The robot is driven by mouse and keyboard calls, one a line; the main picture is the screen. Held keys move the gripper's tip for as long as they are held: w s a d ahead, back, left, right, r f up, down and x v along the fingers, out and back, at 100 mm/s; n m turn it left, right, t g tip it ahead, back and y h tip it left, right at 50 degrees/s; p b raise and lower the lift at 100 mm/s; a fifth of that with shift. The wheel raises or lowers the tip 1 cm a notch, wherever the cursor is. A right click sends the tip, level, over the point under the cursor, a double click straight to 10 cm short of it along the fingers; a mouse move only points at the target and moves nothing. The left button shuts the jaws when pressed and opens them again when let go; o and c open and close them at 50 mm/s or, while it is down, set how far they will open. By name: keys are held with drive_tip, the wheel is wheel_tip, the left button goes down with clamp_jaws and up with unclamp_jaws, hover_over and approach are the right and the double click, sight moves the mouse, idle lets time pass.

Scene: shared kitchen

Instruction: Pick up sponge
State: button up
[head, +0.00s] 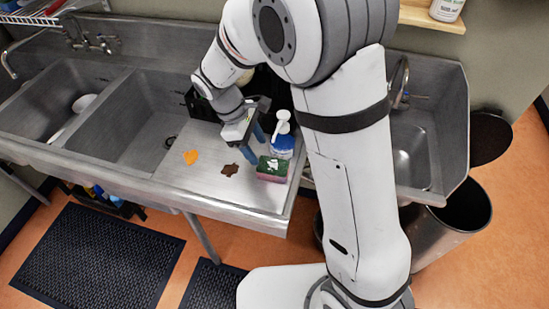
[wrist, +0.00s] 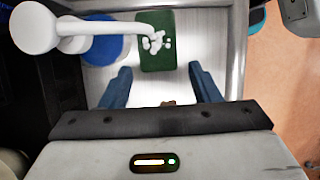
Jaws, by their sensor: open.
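The sponge (head: 271,168) has a green top with white marks and a pinkish lower part. It lies near the right front edge of the steel counter.
A blue and white bottle (head: 283,140) stands close behind the sponge, beside my gripper. It also shows at the upper left of the wrist view (wrist: 40,28). An orange stain (head: 191,157) and a brown stain (head: 230,169) mark the counter. A raised rim (head: 297,172) borders its right side.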

sight(267, 164)
drive_tip(key=p+x, duration=0.1)
drive_tip(key=x, duration=0.6)
drive_tip(key=shift+w+f, duration=0.1)
drive_tip(key=shift+f, duration=0.2)
drive_tip(key=shift+c, duration=0.5)
drive_tip(key=c, duration=0.5)
drive_tip(key=shift+r, duration=0.1)
